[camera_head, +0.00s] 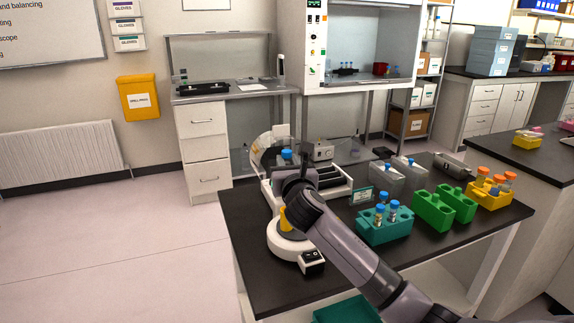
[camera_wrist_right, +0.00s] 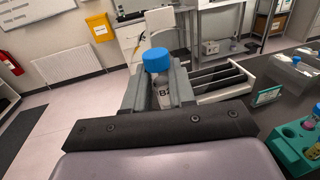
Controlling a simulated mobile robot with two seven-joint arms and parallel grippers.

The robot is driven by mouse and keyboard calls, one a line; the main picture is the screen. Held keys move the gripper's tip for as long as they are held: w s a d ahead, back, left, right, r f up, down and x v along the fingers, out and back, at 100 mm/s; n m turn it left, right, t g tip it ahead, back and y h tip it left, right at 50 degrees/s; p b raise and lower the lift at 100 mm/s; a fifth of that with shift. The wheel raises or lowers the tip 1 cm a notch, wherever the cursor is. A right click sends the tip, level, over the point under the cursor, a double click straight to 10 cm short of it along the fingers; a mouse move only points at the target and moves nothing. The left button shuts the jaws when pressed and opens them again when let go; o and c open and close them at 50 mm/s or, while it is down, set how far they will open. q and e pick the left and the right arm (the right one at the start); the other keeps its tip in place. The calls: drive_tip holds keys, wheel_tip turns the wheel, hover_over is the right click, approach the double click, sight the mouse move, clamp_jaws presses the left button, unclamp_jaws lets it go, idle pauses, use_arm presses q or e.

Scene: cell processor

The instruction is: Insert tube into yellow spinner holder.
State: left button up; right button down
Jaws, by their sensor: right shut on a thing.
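My right gripper (camera_wrist_right: 160,82) is shut on a tube (camera_wrist_right: 163,92) with a blue cap and a white label, seen close in the right wrist view. In the head view the tube's blue cap (camera_head: 287,154) shows just beyond my dark wrist, above the table. The yellow spinner holder (camera_head: 285,219) sits on a round white device at the table's left front. It is partly hidden by my right arm, and the tube is held apart from it, farther back. My left gripper is not in view.
A teal rack (camera_head: 384,231) holds blue-capped tubes right of my arm. Green racks (camera_head: 433,211) and a yellow rack (camera_head: 489,194) with orange-capped tubes stand farther right. A white slotted tray (camera_head: 336,192) lies behind the spinner. The table's front left corner is clear.

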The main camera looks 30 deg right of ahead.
drive_tip(key=shift+r+p, duration=0.15)
drive_tip(key=shift+p, duration=0.35)
wheel_tip(320, 180, down, 5)
drive_tip(key=shift+r+b, duration=0.2)
drive_tip(key=shift+b, duration=0.95)
drive_tip(key=shift+f, duration=0.25)
drive_tip(key=shift+f, duration=0.35)
drive_tip(key=shift+f+b, duration=0.1)
drive_tip(key=shift+b, duration=0.2)
drive_tip(key=shift+f+b, duration=1.25)
drive_tip(key=shift+f, duration=0.95)
drive_tip(key=shift+f, duration=0.3)
